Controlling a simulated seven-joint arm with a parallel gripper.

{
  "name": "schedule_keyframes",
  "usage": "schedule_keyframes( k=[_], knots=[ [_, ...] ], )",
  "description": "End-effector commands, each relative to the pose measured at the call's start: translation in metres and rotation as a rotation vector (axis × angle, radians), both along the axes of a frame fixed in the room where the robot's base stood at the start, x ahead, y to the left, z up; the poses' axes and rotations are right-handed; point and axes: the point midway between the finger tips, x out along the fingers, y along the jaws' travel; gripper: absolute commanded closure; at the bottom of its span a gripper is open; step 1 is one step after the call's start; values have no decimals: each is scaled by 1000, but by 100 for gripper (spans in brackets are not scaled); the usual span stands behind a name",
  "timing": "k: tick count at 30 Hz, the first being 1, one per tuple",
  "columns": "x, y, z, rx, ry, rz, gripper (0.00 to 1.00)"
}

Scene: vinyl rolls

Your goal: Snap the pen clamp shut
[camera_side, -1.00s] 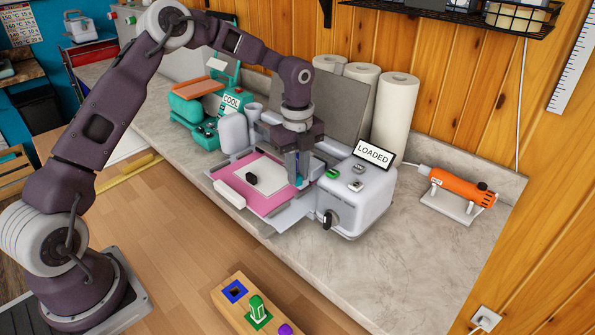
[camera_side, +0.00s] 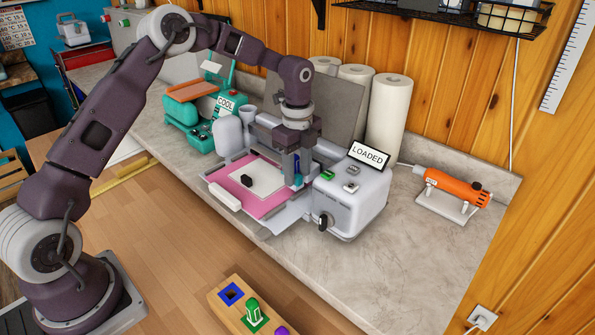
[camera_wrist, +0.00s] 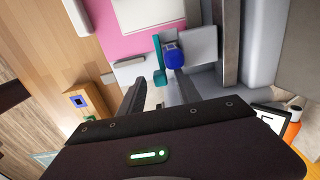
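A blue-topped pen (camera_wrist: 175,54) sits at the machine's carriage in the wrist view, and it shows in the side view (camera_side: 298,170) beside my fingers. A teal lever (camera_wrist: 158,60), which looks like the clamp, stands just left of the pen in the wrist view. I cannot tell whether the clamp is fully open or partly closed. My gripper (camera_wrist: 158,82) has its two fingers apart with nothing between them. The fingers point at the pen and lever. In the side view my gripper (camera_side: 291,166) is over the white cutting machine (camera_side: 352,203), largely hiding the clamp.
A pink mat (camera_side: 266,204) with a white sheet (camera_side: 262,180) lies in the machine. A LOADED sign (camera_side: 368,154) stands on it. A teal press (camera_side: 205,130) marked COOL is left, an orange heat tool (camera_side: 455,187) right. A wooden pen block (camera_side: 225,304) is in front.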

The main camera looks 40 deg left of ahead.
Motion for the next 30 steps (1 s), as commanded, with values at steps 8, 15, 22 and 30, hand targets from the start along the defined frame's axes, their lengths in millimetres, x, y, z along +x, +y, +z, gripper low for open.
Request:
schedule_keyframes(
  k=[8,15,22,30],
  knots=[
    [1,0,54,0,-5,1,60],
    [0,0,67,-1,-1,0,60],
    [-5,-3,79,10,-15,24,60],
    [-134,-31,197,52,-231,586,60]
  ],
)
